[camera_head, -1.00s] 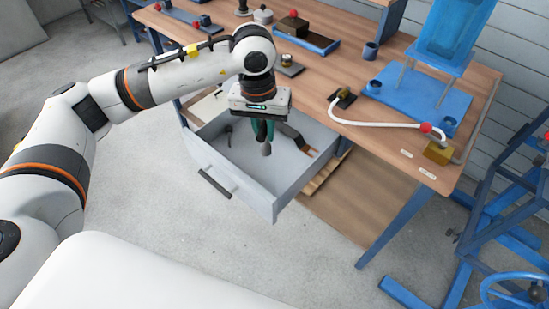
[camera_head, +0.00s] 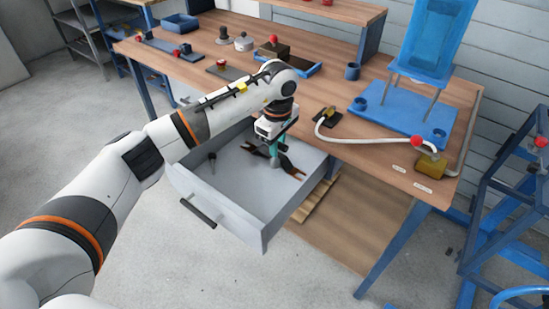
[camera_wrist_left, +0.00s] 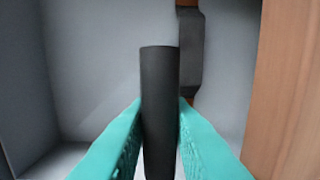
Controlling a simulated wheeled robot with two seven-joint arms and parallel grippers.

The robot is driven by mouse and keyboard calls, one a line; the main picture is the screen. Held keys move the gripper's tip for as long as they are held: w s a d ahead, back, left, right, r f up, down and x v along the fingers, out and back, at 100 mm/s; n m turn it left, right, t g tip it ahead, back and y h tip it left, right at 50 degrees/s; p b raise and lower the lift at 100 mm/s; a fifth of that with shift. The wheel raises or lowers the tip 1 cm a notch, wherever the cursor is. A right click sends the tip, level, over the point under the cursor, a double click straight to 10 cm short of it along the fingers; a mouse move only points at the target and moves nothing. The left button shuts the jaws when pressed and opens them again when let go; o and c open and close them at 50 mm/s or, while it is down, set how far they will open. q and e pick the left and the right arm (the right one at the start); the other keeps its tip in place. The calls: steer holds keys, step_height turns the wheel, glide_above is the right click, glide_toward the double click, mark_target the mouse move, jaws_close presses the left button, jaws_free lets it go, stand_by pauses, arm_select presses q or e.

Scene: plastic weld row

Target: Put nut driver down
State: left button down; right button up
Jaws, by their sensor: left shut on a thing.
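My left gripper (camera_head: 274,150) points down into the open grey drawer (camera_head: 222,190) under the workbench. In the left wrist view its two teal fingers (camera_wrist_left: 160,140) are shut on the dark cylindrical handle of the nut driver (camera_wrist_left: 160,90). The far end of the tool is hidden from that view. In the head view only a small grey part of the tool (camera_head: 275,161) shows below the fingers. I cannot tell whether it touches the drawer floor. My right gripper is not in view.
A dark tool with brown ends (camera_head: 290,167) lies in the drawer right beside the gripper. A small dark object (camera_head: 212,158) is at the drawer's left. The wooden bench top (camera_head: 345,155) overhangs the drawer's back. The drawer's front left area is clear.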

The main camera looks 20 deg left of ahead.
mark_target(277, 161)
arm_select(q)
steer(key=shift+f, duration=2.1)
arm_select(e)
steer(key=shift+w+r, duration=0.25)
arm_select(q)
steer(key=shift+f, duration=0.1)
steer(key=c, duration=1.3)
jaws_free()
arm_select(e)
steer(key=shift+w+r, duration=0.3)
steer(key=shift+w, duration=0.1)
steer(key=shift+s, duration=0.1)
arm_select(q)
step_height(277, 161, up, 3)
steer(key=shift+f, duration=0.15)
steer(key=r, duration=0.9)
steer(key=shift+s+d+r, duration=0.15)
steer(key=shift+s+r, duration=0.1)
steer(key=shift+s, duration=0.1)
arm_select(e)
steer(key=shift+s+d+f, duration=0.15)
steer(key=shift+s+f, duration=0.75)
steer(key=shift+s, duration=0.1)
